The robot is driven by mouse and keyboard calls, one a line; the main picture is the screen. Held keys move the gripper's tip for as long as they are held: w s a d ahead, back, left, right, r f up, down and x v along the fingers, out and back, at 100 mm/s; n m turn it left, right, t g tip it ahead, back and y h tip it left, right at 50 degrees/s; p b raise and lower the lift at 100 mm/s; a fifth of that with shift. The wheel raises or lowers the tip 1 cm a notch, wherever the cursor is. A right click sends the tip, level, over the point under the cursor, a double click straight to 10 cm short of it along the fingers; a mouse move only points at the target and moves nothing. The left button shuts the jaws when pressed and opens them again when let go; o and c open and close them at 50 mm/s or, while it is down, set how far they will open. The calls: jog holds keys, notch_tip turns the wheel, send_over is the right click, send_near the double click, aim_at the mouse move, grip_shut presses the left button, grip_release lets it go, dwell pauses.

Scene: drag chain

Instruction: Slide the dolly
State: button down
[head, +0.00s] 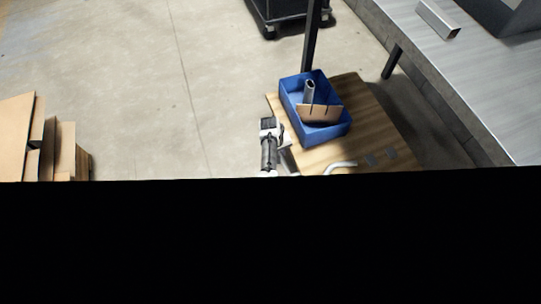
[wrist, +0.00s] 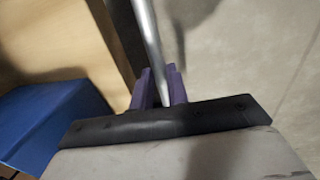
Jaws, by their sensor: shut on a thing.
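The dolly (head: 375,115) has a flat wooden top and stands right of centre in the head view. A blue bin (head: 342,131) sits on it, holding a grey tube (head: 309,91) and a notched brown piece (head: 320,114). My gripper (head: 281,133) is at the dolly's left edge, beside the bin. In the wrist view its purple fingers (wrist: 160,87) are shut on a silver bar (wrist: 147,40). I cannot tell from the frames how the bar joins the dolly. The wood (wrist: 60,35) and blue bin (wrist: 55,120) show left of the fingers.
A metal table (head: 450,65) stands to the right. A black wheeled cart (head: 285,12) is at the back, and a dark post (head: 311,40) rises behind the bin. Cardboard boxes (head: 62,150) stand at far left. The concrete floor (head: 130,90) left of the dolly is clear. Black covers the lower head view.

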jog(key=w+d+b, duration=0.2)
jog(key=d+b, duration=0.1)
jog(key=d, duration=0.4)
jog(key=w+d+b, duration=0.2)
jog(key=d+b, duration=0.2)
jog(key=d, duration=0.3)
jog(key=w+d+b, duration=0.3)
jog(key=d+b, duration=0.1)
jog(key=d, duration=0.3)
jog(key=shift+d+f, duration=0.15)
jog(key=shift+d, duration=0.25)
jog(key=shift+w+d+b, duration=0.3)
jog(key=shift+d+b, duration=0.55)
jog(key=shift+w+d+r, duration=0.1)
jog(key=shift+d+r, duration=0.1)
jog(key=shift+r, duration=0.05)
jog(key=shift+d, duration=0.1)
jog(key=c, duration=1.4)
grip_release()
jog(key=shift+d, duration=0.1)
jog(key=shift+o, duration=0.2)
notch_tip(320, 180, up, 14)
jog(key=a+p, duration=0.2)
jog(key=p, duration=0.3)
jog(key=shift+s+a+f+p, duration=0.25)
jog(key=shift+s+a+p, duration=0.05)
jog(key=shift+s+a, duration=0.15)
jog(key=shift+w, duration=0.1)
